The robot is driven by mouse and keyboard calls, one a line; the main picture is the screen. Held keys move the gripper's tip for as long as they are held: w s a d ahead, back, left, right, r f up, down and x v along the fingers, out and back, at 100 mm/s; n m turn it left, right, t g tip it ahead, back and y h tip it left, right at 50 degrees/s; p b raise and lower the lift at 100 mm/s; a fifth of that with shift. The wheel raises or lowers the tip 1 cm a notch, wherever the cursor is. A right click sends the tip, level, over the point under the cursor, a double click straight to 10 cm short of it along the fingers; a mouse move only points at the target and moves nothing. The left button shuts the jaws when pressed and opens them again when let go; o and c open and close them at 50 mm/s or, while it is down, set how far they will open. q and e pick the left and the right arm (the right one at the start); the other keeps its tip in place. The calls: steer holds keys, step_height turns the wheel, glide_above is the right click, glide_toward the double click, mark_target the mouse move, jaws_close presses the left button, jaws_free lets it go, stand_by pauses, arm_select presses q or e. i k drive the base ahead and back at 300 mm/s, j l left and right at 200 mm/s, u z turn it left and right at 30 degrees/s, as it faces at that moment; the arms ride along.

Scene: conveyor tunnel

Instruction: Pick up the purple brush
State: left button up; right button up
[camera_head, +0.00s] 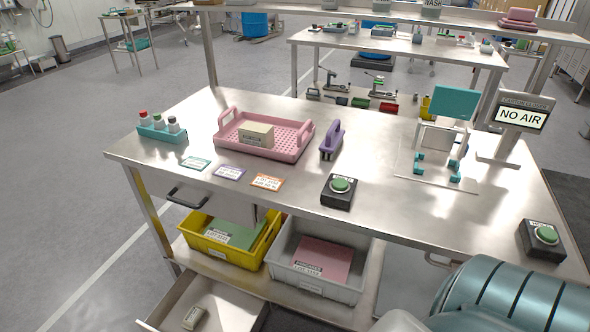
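The purple brush (331,142) lies on the steel table (375,160) in the head view. It has a raised loop handle and sits just right of the pink tray (226,142), apart from it. Nothing is holding the brush. Neither of my grippers shows in this view.
The pink tray holds a beige labelled block (257,135). A teal bottle rack (158,133), several cards and a green-button box (339,191) are on the table. A teal and white fixture (453,104) and a "NO AIR" sign (521,116) stand at right. Bare tabletop lies right of the brush.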

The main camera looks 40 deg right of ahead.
mark_target(331, 145)
steer(key=z, duration=1.55)
